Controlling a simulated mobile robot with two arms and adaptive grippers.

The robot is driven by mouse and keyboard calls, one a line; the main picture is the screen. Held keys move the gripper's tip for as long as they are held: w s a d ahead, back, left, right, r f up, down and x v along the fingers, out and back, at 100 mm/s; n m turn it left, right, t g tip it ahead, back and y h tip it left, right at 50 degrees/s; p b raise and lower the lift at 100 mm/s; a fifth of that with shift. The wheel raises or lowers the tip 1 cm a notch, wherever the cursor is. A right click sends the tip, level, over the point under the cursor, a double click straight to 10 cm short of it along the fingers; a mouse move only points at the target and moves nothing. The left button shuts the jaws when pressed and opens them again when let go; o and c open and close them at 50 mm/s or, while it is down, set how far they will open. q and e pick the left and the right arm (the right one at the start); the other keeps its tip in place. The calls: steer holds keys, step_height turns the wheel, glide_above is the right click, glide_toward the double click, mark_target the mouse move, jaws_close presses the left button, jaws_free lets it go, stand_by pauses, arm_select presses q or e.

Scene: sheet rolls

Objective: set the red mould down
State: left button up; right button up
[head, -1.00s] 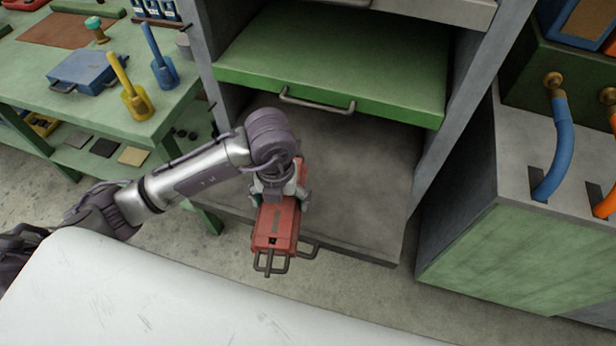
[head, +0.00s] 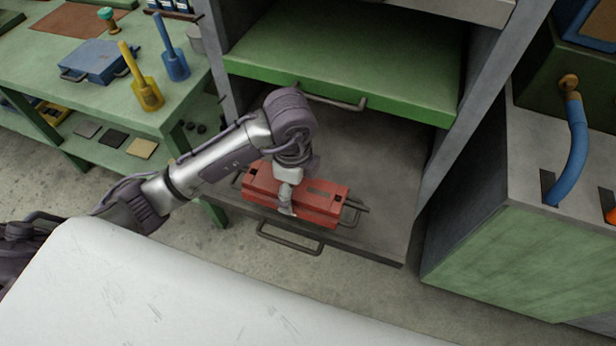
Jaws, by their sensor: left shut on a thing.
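The red mould (head: 320,201) is a red block with dark bar handles at its ends. In the head view it lies lengthwise across the front part of the grey lower drawer shelf (head: 375,165). My left gripper (head: 287,200) is over the mould's middle and shut on it from above. I cannot tell whether the mould's underside touches the shelf. The far finger is hidden behind the mould and the wrist. My right gripper is not in view.
A green shelf (head: 350,65) with a handle sits above the grey one. A cabinet with a blue hose (head: 575,150) stands at the right. A green workbench (head: 60,50) with a blue mould (head: 97,61) stands at the left. The grey shelf is bare behind the red mould.

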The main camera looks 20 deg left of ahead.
arm_select(q)
steer(key=w+f, duration=0.2)
steer(key=w, duration=0.1)
steer(key=w+f, duration=0.2)
steer(key=w, duration=0.2)
steer(key=w+f, duration=0.2)
steer(key=w, duration=0.2)
steer(key=shift+w+d+f, duration=0.15)
steer(key=shift+w+d, duration=0.05)
steer(key=shift+w, duration=0.05)
steer(key=shift+f, duration=2.05)
steer(key=o, duration=1.5)
steer(key=shift+s+f, duration=0.1)
steer(key=shift+f, duration=0.15)
steer(key=shift+s, duration=0.1)
steer(key=shift+r, duration=0.1)
step_height(320, 180, up, 12)
